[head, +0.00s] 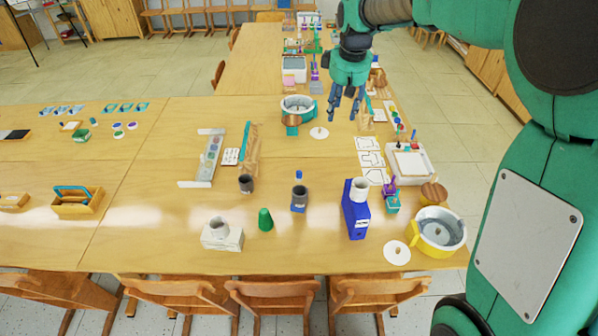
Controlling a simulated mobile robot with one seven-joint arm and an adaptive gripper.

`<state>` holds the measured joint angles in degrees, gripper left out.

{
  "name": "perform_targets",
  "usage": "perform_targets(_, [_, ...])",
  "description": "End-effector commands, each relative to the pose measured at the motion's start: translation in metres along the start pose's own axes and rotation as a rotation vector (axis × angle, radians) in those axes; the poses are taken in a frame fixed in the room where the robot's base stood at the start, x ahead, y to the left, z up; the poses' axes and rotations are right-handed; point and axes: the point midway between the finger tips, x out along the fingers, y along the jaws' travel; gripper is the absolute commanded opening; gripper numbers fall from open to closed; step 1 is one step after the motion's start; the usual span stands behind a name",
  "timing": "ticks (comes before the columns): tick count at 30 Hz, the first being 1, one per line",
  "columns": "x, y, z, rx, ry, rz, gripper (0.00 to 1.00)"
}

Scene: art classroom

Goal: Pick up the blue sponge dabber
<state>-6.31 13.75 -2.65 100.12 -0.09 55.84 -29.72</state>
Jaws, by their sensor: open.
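A small blue object (298,174), possibly the blue sponge dabber, shows just behind a dark grey cup (299,191) near the middle of the table; it is too small to identify for certain, and its lower part may be hidden by the cup. My gripper (344,113) hangs fingers-down over the far part of the table, right of a teal-and-silver pot (298,104). It is open with nothing visible between its fingers. It is well apart from the small blue object, above and beyond it.
The table's left-centre (150,200) is clear. Chairs line the near edge.

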Motion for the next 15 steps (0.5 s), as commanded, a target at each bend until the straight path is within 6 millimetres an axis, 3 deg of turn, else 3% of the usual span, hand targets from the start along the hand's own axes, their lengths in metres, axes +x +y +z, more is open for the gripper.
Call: perform_targets(15, [0.122, 0.020, -0.089, -0.183, -0.064, -0.050, 0.45])
